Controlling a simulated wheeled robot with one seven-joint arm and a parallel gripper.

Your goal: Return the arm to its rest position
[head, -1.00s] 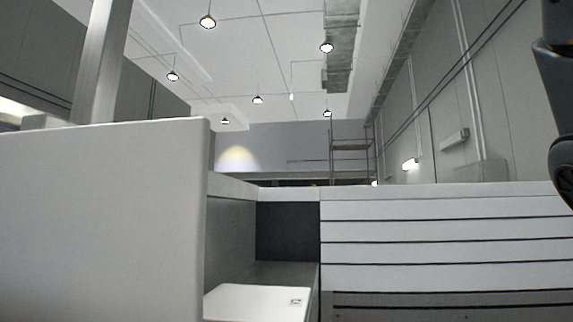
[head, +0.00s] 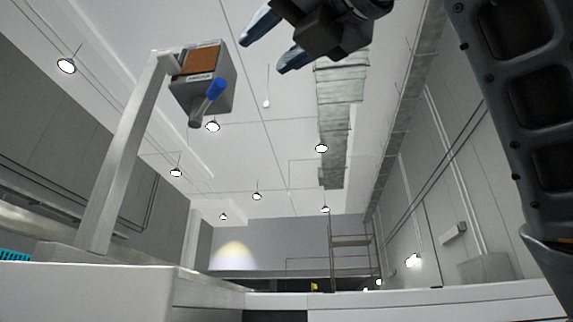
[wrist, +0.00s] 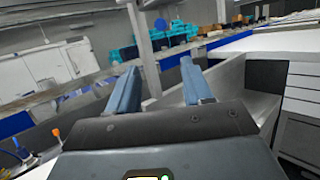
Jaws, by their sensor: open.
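My gripper (head: 268,48) is raised high at the top of the head view, with its two blue fingers apart and nothing between them. In the wrist view my gripper (wrist: 155,88) also shows both blue fingers spread and empty. My dark arm rises along the right side of the head view. The gripper touches nothing that I can see.
A metal post (head: 125,150) at left carries a grey box (head: 203,80) with a blue-ended cylinder, close to the gripper's left. White panels (head: 90,290) line the bottom. In the wrist view, turquoise crates (wrist: 165,48) stand behind, and a grey chute (wrist: 222,85) lies at right.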

